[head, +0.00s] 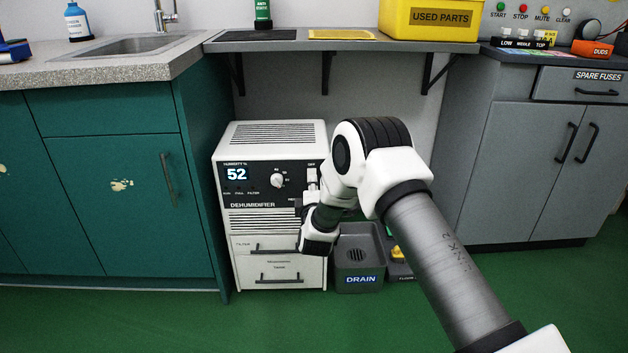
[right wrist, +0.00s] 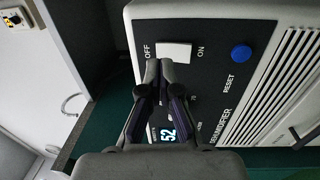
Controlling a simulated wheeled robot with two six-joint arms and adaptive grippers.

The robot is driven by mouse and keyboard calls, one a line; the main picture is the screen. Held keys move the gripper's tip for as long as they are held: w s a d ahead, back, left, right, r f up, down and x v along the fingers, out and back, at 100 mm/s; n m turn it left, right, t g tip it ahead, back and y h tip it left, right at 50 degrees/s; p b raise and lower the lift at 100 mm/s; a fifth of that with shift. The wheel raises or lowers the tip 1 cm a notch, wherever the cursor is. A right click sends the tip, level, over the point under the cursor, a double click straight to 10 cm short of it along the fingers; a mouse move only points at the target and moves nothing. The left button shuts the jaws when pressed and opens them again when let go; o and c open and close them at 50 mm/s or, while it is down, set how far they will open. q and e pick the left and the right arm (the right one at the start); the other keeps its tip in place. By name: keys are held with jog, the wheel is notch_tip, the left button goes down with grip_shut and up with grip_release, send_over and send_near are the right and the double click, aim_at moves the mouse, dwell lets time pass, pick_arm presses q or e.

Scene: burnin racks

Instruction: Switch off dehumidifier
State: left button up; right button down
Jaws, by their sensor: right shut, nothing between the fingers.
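The white dehumidifier (head: 270,128) stands under the shelf, with a dark panel, a display reading 52 and a knob (head: 278,181). Its white switch (right wrist: 174,53) sits between the printed words OFF and ON in the right wrist view. I cannot tell which way the switch is set. My right gripper (head: 308,202) is in front of the right side of the panel, shut and empty. In the right wrist view its fingertips (right wrist: 160,66) overlap the edge of the switch; I cannot tell if they touch. My left gripper is not in view.
A blue RESET button (right wrist: 241,53) is beside the switch. A grey drain bin (head: 360,262) stands right of the dehumidifier. A teal cabinet (head: 110,200) is close on its left. The shelf (head: 340,46) hangs above. Green floor in front is clear.

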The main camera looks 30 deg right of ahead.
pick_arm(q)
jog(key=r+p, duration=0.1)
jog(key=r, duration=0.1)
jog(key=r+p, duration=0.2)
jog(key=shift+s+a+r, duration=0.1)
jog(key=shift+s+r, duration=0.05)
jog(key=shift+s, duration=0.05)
pick_arm(e)
jog(key=r+v, duration=0.2)
jog(key=v, duration=0.8)
jog(key=shift+s+a+r, duration=0.15)
jog(key=shift+s+a, duration=0.05)
